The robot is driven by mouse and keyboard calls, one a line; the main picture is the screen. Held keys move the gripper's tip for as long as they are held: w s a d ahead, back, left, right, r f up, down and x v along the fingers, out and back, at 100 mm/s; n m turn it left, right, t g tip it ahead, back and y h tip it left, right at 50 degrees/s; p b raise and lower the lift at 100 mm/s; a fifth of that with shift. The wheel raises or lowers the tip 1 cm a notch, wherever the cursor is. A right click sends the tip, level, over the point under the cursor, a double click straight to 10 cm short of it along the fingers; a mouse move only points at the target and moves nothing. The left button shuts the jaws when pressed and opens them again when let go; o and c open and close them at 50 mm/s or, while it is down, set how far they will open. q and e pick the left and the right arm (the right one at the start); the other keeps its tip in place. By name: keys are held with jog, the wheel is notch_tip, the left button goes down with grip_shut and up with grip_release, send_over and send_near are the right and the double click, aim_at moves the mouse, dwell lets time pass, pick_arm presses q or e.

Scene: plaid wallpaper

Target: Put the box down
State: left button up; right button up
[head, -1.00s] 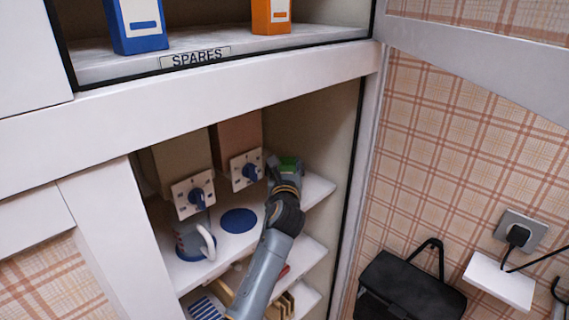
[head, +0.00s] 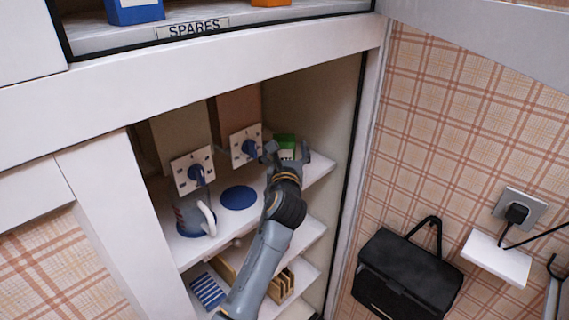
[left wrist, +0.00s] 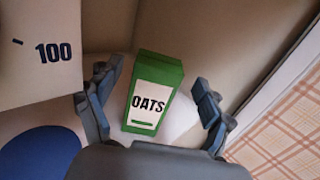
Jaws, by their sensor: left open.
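The box is green with a white label reading OATS. It stands upright on the cupboard shelf (head: 222,226), in the back right corner, and shows in the head view (head: 285,142) and the left wrist view (left wrist: 152,92). My left gripper (head: 287,153) is open in front of it. In the left wrist view my left gripper's fingers (left wrist: 155,95) are spread on either side of the box, with a gap to each side. My right gripper is not in view.
Two dispensers with blue knobs (head: 197,174) (head: 250,147) stand left of the box. A clear jug (head: 190,216) and a blue disc (head: 239,198) are on the same shelf. The cupboard's right wall is close. A black bag (head: 408,278) hangs outside.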

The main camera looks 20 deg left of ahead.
pick_arm(q)
jog(key=v, duration=0.8)
jog(key=shift+b, duration=0.45)
